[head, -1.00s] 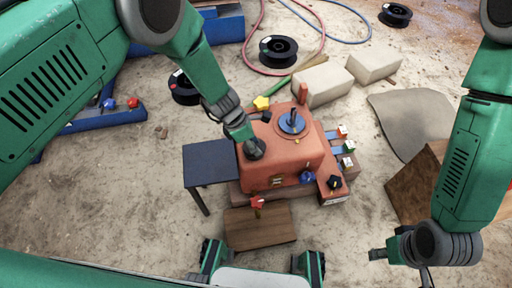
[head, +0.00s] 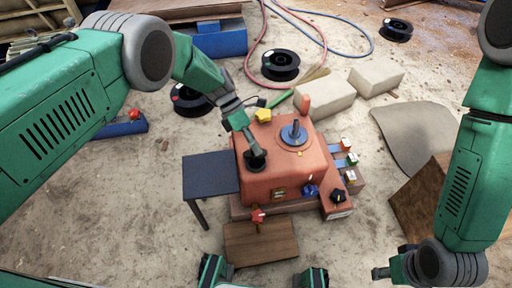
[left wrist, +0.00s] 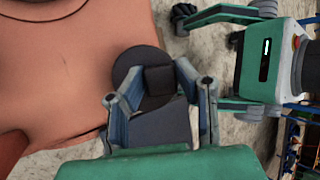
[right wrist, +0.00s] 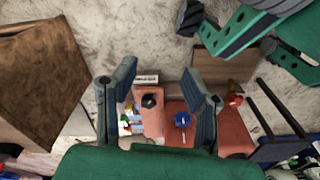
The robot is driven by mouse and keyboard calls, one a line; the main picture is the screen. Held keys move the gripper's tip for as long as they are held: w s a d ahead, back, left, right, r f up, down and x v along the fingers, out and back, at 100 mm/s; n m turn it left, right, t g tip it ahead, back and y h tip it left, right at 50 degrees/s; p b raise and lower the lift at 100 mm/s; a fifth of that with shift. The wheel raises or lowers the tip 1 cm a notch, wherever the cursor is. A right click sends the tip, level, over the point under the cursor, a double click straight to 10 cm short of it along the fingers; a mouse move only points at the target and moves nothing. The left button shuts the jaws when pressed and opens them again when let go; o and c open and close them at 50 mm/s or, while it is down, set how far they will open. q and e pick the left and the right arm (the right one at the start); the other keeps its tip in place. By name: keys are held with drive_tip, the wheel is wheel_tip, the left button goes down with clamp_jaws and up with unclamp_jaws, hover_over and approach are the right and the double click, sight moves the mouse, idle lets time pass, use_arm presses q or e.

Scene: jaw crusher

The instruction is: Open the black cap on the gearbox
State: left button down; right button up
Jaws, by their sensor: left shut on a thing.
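The orange gearbox (head: 285,175) stands in the middle of the head view. Its round black cap (head: 257,162) is at the top left of the housing. My left gripper (head: 250,146) comes down on the cap from the upper left. In the left wrist view the cap (left wrist: 128,68) shows as a dark disc with a raised block, and the left gripper's fingers (left wrist: 158,92) are shut on that block. The fingers hide part of the cap; I cannot tell whether it is lifted. My right gripper (right wrist: 158,88) is open and empty, apart from the gearbox.
A dark side table (head: 210,174) stands left of the gearbox. A blue disc with a lever (head: 294,134), a yellow knob (head: 263,116), a red knob (head: 257,215) and a black knob (head: 338,196) surround the cap. Pale blocks (head: 325,97) and hoses lie behind.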

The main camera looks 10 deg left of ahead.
idle(0.3)
drive_tip(key=shift+a, duration=0.2)
clamp_jaws()
drive_tip(key=m+t+y, duration=0.4)
drive_tip(key=m+t, duration=0.8)
drive_tip(key=m, duration=2.1)
approach(258, 172)
drive_tip(key=shift+t, duration=0.3)
drive_tip(key=x, duration=0.7)
drive_tip(key=shift+f, duration=0.35)
drive_tip(key=shift+w+a+r, duration=0.2)
drive_tip(key=shift+w+r, duration=0.3)
drive_tip(key=shift+w, duration=0.05)
drive_tip(key=shift+w+a+r, duration=0.25)
drive_tip(key=shift+w+r, duration=0.3)
drive_tip(key=shift+w+a+r, duration=0.1)
drive_tip(key=shift+w+r, duration=0.15)
drive_tip(key=shift+r, duration=0.15)
